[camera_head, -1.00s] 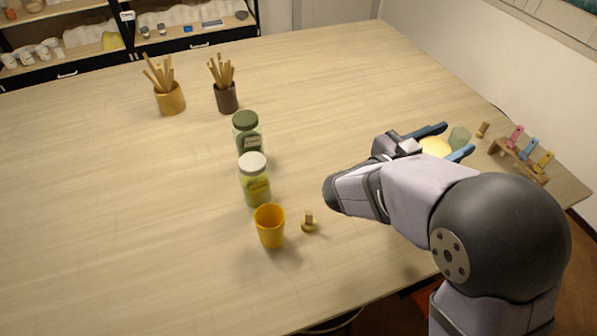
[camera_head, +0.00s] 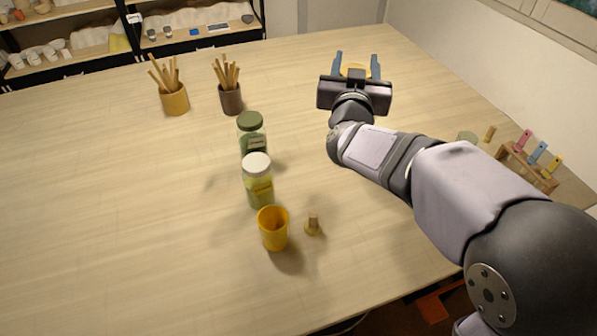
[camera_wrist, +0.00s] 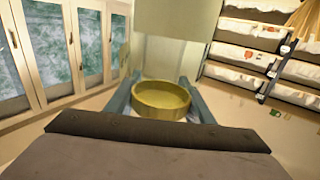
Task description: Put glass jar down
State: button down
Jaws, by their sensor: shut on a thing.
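My gripper (camera_head: 356,62) is raised over the far right part of the table, its blue fingers pointing away from the head camera. It is shut on the glass jar (camera_head: 355,71), of which only a yellow part shows between the fingers in the head view. In the wrist view the jar (camera_wrist: 160,98) shows as a round, yellow-olive end between the fingers, with pale, see-through glass seeming to extend beyond it. My gripper hides the rest of the jar in the head view. The wooden table (camera_head: 120,220) lies below.
A green-lidded jar (camera_head: 253,137), a white-lidded jar (camera_head: 258,182), a yellow cup (camera_head: 273,229) and a small stopper (camera_head: 313,226) stand mid-table. Two stick holders (camera_head: 174,99) (camera_head: 231,98) stand behind. The left is clear.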

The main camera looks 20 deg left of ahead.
jog(key=s+a+f+n+g+y, duration=0.2)
jog(key=a+n+y, duration=0.15)
jog(key=a, duration=0.25)
jog(key=s+a+f+n+g+y, duration=0.2)
jog(key=s+a+f+g+y, duration=0.15)
jog(key=a, duration=0.35)
notch_tip(320, 180, down, 10)
jog(key=w+p, duration=0.1)
jog(key=p, duration=0.1)
jog(key=shift+d+t+y+p, duration=0.25)
jog(key=shift+t+y+p, duration=0.1)
jog(key=shift+t+y, duration=0.1)
jog(key=shift+f, duration=0.25)
jog(key=c, duration=1)
grip_release()
jog(key=shift+f, duration=0.1)
jog(key=shift+o, duration=0.8)
jog(key=shift+s+d+r, duration=0.1)
jog(key=shift+r, duration=0.1)
